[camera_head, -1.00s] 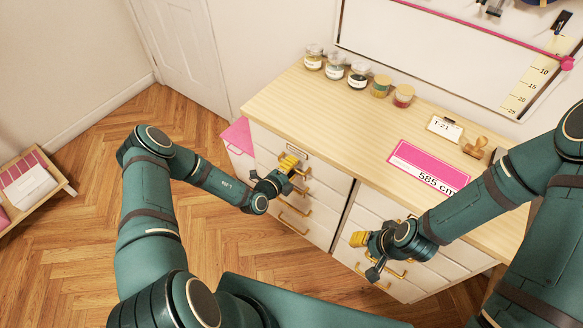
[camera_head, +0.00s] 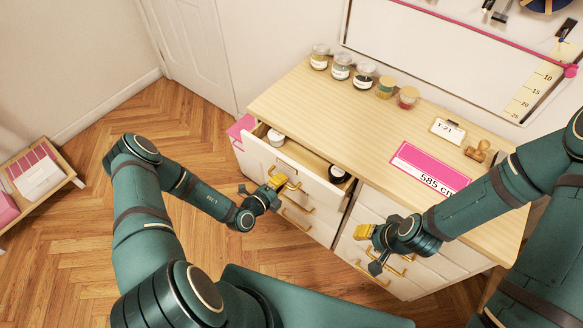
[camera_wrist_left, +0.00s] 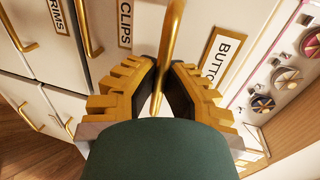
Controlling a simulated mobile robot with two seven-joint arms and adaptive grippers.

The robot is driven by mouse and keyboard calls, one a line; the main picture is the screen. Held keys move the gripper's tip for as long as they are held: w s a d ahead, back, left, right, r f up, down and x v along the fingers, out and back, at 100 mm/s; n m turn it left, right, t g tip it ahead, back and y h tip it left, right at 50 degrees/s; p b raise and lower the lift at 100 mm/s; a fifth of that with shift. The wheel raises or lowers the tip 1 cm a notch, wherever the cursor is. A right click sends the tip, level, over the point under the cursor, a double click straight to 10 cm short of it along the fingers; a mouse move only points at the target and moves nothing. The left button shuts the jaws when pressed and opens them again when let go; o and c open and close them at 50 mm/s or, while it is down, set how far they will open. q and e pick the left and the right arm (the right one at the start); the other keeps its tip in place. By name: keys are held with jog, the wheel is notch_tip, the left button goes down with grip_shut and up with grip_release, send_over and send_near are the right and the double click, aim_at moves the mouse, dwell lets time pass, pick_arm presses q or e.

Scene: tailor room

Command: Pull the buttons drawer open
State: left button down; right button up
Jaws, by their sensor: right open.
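The buttons drawer (camera_head: 255,150) is the top left drawer of the white chest and stands partly open. Its front has a label (camera_wrist_left: 220,52), partly hidden, reading "BUTTO", and a brass handle (camera_wrist_left: 170,40). My left gripper (camera_head: 278,181) is at that handle. In the left wrist view its yellow-and-black fingers (camera_wrist_left: 163,80) close in on both sides of the bar and hold it. Inside the drawer are a white-topped round item (camera_head: 275,138) and a dark round one (camera_head: 339,174). My right gripper (camera_head: 363,231) is open and empty in front of the right-hand drawers.
Lower drawers with brass handles (camera_head: 297,216) are shut.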

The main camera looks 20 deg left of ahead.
pick_arm(q)
jog(key=f+p+v, duration=0.1)
jog(key=f+v, duration=0.2)
jog(key=v, duration=1.2)
jog(key=shift+s+a, duration=0.15)
jog(key=shift+s, duration=0.45)
pick_arm(e)
notch_tip(320, 180, up, 2)
jog(key=shift+s+r, duration=0.1)
jog(key=shift+r, duration=0.05)
pick_arm(q)
jog(key=shift+f, duration=0.15)
jog(key=c, duration=1)
grip_release()
jog(key=shift+c, duration=0.2)
jog(key=v, duration=1.2)
jog(key=shift+s, duration=0.1)
